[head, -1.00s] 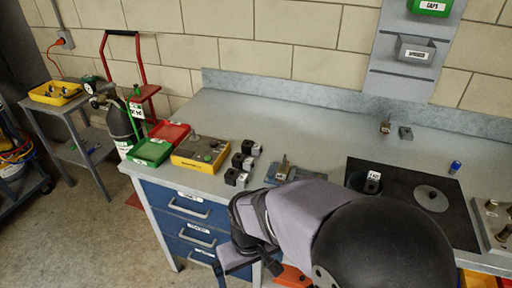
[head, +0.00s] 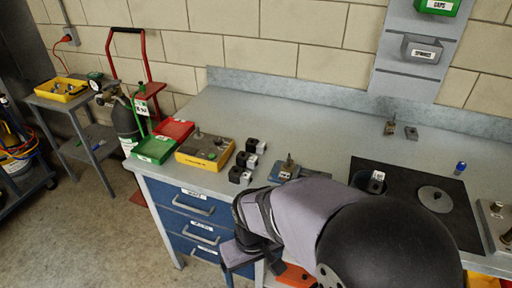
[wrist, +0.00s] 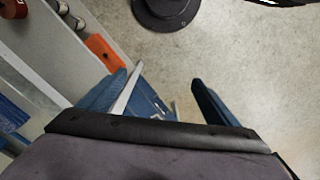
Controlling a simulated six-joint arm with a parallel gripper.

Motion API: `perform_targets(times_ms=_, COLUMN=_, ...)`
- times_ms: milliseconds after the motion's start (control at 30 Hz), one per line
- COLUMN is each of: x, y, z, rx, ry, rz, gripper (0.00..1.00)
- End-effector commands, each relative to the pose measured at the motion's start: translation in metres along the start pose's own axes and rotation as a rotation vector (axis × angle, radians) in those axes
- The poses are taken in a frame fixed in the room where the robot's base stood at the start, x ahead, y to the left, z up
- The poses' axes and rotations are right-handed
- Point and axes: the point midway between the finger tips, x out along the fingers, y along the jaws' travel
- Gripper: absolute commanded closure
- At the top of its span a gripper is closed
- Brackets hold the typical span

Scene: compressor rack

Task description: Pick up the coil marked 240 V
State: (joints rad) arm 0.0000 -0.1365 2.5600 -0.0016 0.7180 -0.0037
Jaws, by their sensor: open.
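Three black block-shaped coils with pale faces stand in a row on the grey bench in the head view: a front one (head: 239,175), a middle one (head: 246,160) and a back one (head: 255,146). Their markings are too small to read, so I cannot tell which is marked 240 V. My gripper (head: 246,262) is low at the bench's front edge, below and in front of the coils, partly hidden by my arm. In the wrist view my gripper (wrist: 160,92) is open, with nothing between its fingers, pointing toward the floor and drawer fronts.
Left of the coils are a yellow box (head: 205,152), a green tray (head: 154,149) and a red tray (head: 174,130). A small valve on a plate (head: 288,168) stands right of them. A dark mat (head: 408,188) holds a cup and a grey lid.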

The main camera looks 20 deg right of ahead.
Motion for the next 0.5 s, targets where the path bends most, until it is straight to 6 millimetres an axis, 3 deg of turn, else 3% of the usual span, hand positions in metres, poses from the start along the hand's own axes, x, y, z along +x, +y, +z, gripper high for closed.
perform_targets(times_ms=333, x=-0.001, y=0.0, z=-0.003, rx=0.004, ry=0.001, rz=0.001, gripper=0.19)
perform_targets(times_ms=500, x=-0.013, y=0.005, z=-0.028, rx=0.039, ry=0.016, rz=0.009, gripper=0.19)
